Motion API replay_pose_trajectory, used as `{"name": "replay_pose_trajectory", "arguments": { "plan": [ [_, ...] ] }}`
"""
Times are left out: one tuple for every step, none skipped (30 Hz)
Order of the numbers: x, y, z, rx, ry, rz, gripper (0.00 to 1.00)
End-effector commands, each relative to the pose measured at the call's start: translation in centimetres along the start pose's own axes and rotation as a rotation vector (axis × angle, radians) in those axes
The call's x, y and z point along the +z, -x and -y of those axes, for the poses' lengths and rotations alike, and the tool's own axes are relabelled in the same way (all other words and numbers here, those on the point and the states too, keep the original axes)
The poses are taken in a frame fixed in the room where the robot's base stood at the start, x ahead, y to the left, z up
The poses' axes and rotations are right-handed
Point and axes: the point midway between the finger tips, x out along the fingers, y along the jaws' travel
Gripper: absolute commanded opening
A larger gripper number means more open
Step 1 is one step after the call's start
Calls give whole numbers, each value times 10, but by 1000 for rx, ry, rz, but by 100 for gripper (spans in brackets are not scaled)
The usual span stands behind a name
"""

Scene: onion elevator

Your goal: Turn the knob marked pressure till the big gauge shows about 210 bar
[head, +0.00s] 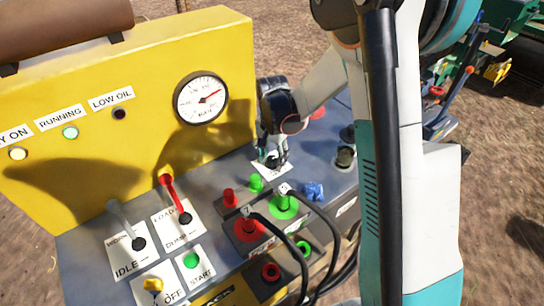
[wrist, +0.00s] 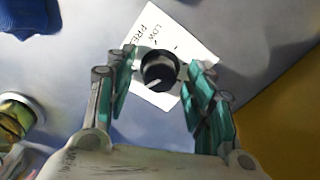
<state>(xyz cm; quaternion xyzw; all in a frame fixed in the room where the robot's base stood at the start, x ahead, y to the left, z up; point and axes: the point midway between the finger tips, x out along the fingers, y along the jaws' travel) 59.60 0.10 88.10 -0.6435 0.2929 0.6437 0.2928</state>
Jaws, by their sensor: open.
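The pressure knob (wrist: 160,68) is black and round with a white pointer line toward its lower left in the wrist view. It sits on a white label (wrist: 180,38) where "LOW" and part of "PRE" can be read. My gripper (wrist: 160,62) is open, with one green-padded finger on each side of the knob; I cannot tell whether they touch it. In the head view my gripper (head: 276,160) is down at the panel and largely hides the knob. The big gauge (head: 201,98) is on the yellow panel, its red needle toward the upper right; its figures are too small to read.
Red and green hose couplings (head: 285,204) and black hoses stand in front of my gripper. A blue knob (head: 313,191) is near them. Two levers, one red (head: 175,198), are on the left. The yellow panel (head: 130,75) rises behind.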

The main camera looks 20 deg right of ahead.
Motion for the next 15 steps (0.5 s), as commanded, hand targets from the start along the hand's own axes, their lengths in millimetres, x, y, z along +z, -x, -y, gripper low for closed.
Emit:
{"name": "replay_pose_trajectory", "arguments": {
  "plan": [
    [0, 0, 0, 0, 0, 0, 49],
    [0, 0, 0, 0, 0, 0, 49],
    [0, 1, 0, 0, 0, 0, 49],
    [0, 3, 0, 0, 0, 0, 49],
    [0, 5, 0, 0, 0, 0, 49],
    [0, 8, 0, 0, 0, 0, 49],
    [0, 12, 0, 0, 0, 0, 49],
    [0, 16, 0, 0, 0, 0, 49],
    [0, 23, 0, 0, 0, 0, 49],
    [0, 28, 0, 0, 0, 0, 49],
    [0, 34, 0, 0, 0, 0, 49],
    [0, 42, 0, 0, 0, 0, 49],
    [0, 49, 0, 0, 0, 0, 49],
    [0, 55, 0, 0, 0, 0, 49],
    [0, 64, 0, 0, 0, 0, 49]
  ]
}}
